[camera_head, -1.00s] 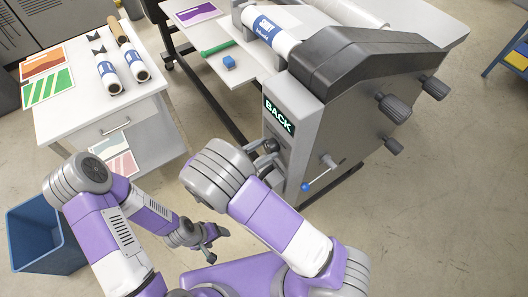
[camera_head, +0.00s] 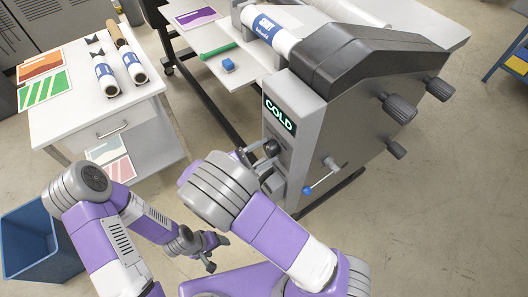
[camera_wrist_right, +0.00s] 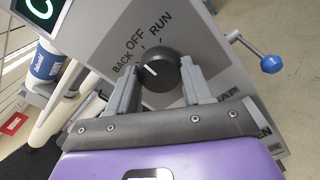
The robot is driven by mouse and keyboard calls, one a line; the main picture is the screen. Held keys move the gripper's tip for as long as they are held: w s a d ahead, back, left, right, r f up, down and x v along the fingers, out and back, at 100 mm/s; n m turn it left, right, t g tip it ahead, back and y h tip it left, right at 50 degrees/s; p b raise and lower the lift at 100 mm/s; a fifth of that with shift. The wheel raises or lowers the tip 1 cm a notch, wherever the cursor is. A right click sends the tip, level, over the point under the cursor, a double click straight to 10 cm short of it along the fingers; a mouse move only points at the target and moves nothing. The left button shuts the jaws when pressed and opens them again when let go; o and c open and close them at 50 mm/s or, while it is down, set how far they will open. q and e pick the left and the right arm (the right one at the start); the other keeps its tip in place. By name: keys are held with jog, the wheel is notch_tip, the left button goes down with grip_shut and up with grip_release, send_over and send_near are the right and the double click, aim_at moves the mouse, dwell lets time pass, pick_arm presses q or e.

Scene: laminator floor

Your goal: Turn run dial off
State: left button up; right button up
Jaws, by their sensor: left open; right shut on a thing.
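The run dial (camera_wrist_right: 160,72) is a round black knob on the grey machine panel, with BACK, OFF and RUN printed around it. Its white mark points up and left, on the BACK and OFF side; I cannot tell exactly which label it meets. In the head view the dial (camera_head: 272,148) is partly hidden by my gripper. The green display (camera_head: 279,113) reads COLD. My right gripper (camera_wrist_right: 158,75) has its fingers on either side of the dial, shut on it; it also shows in the head view (camera_head: 257,155). My left gripper (camera_head: 217,252) is open and empty above the floor.
A blue-tipped lever (camera_wrist_right: 272,64) sticks out beside the dial. Black knobs (camera_head: 399,106) are on the machine's side. A white cabinet (camera_head: 75,118) with rolls and prints stands left, and a blue bin (camera_head: 38,245) at lower left. The floor on the right is mostly clear.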

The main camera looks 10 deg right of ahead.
jog(key=o, duration=1)
jog(key=shift+o, duration=0.2)
jog(key=shift+a, duration=0.1)
